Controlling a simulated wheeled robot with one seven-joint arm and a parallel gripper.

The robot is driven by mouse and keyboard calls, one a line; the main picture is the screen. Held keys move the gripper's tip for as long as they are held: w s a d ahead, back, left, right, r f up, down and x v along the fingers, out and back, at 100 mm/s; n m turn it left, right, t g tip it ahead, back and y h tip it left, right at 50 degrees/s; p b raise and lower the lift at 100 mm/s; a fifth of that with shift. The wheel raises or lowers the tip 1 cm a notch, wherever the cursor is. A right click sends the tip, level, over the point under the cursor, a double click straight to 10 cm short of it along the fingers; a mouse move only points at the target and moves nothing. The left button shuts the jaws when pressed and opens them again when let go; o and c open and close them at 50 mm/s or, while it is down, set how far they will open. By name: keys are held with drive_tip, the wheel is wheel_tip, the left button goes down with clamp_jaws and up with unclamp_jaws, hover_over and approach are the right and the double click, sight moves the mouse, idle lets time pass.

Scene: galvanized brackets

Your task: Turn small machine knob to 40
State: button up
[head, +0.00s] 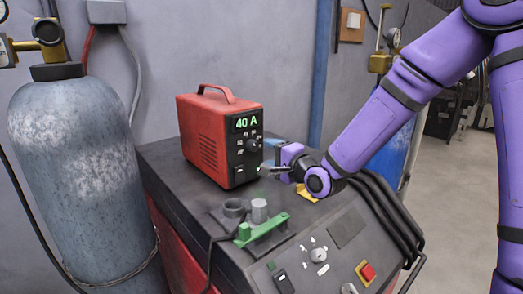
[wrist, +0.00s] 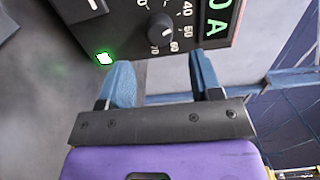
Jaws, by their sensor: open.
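The small machine (head: 206,137) is a red box with a handle, standing on a larger dark machine. Its green display (head: 246,122) reads 40 A in the head view. Its dark round knob (head: 253,145) sits below the display on the black front panel. The knob also shows in the wrist view (wrist: 161,28), among scale numbers including 40, 50, 60 and 70. My gripper (wrist: 160,80) is open and empty, with its two blue-grey fingers apart from the knob. In the head view my gripper (head: 268,169) is in front of the panel, lower right of the knob.
The larger machine's top (head: 165,155) carries a green bracket-like piece (head: 262,232) and grey cylindrical parts (head: 259,210). Its sloped panel has a red button (head: 368,272). Thick black cables (head: 385,215) run down its right side. A grey gas cylinder (head: 70,180) stands at left.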

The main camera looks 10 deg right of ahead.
drive_tip(key=v, duration=0.5)
drive_tip(key=s+d+r+n+g+h, duration=0.45)
drive_tip(key=s+d+n+h, duration=0.25)
drive_tip(key=s+d+h, duration=0.3)
drive_tip(key=s+d+r+n+g, duration=0.2)
drive_tip(key=s+d, duration=0.1)
drive_tip(key=s, duration=0.7)
drive_tip(key=s+d+r+n+g, duration=0.2)
drive_tip(key=s+d+r+g, duration=0.1)
drive_tip(key=s, duration=0.7)
drive_tip(key=shift+s+d+r, duration=0.25)
drive_tip(key=shift+d, duration=0.35)
